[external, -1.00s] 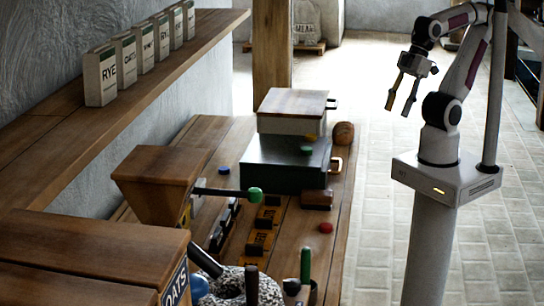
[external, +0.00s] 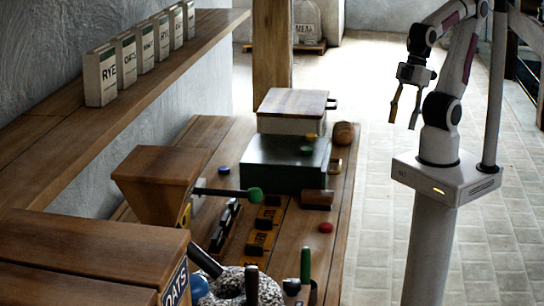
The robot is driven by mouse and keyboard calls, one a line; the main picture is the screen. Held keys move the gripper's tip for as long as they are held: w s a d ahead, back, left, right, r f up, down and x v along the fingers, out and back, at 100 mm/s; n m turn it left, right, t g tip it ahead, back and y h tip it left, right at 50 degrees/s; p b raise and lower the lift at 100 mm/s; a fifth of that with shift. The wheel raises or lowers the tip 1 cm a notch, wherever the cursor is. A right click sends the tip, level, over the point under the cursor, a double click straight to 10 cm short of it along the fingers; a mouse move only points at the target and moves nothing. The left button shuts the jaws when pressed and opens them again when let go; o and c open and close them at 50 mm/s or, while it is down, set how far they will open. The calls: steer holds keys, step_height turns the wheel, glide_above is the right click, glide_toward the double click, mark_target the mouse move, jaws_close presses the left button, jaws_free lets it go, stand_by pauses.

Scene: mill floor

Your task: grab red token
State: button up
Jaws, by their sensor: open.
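The red token (external: 326,227) is a small round disc lying on the wooden bench (external: 342,240), near its right edge. My gripper (external: 403,120) is open and empty. It hangs with its fingers pointing down, above and to the right of the bench in the picture, well apart from the token. The red token is in plain view.
A green token (external: 306,150) and a yellow token (external: 311,136) show at the dark green box (external: 270,176). A blue token (external: 224,170) lies further left. A brown block (external: 317,199) lies just behind the red token. A green-handled tool (external: 305,264) stands in front.

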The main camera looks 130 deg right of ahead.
steer(key=w+a+f+m+y, duration=0.1)
steer(key=w+a+f, duration=0.65)
steer(key=a, duration=0.35)
steer(key=w+a+f+t+y, duration=0.1)
steer(key=w+a+f, duration=0.65)
steer(key=a, duration=0.25)
steer(key=w+a+f+m+y, duration=0.1)
steer(key=w+a+f, duration=0.65)
steer(key=a, duration=0.35)
steer(key=w+d+f+m+t+h, duration=0.4)
steer(key=w+d+f+t+h, duration=0.15)
steer(key=w+f, duration=0.25)
steer(key=s+d+r+m+h, duration=0.1)
steer(key=d+r+m+h, duration=0.3)
steer(key=d+r+h, duration=0.5)
step_height(320, 180, up, 2)
steer(key=d+t, duration=0.1)
steer(key=d, duration=0.1)
steer(key=shift+d+r, duration=0.15)
steer(key=shift+d, duration=0.15)
steer(key=shift+w+d, duration=0.1)
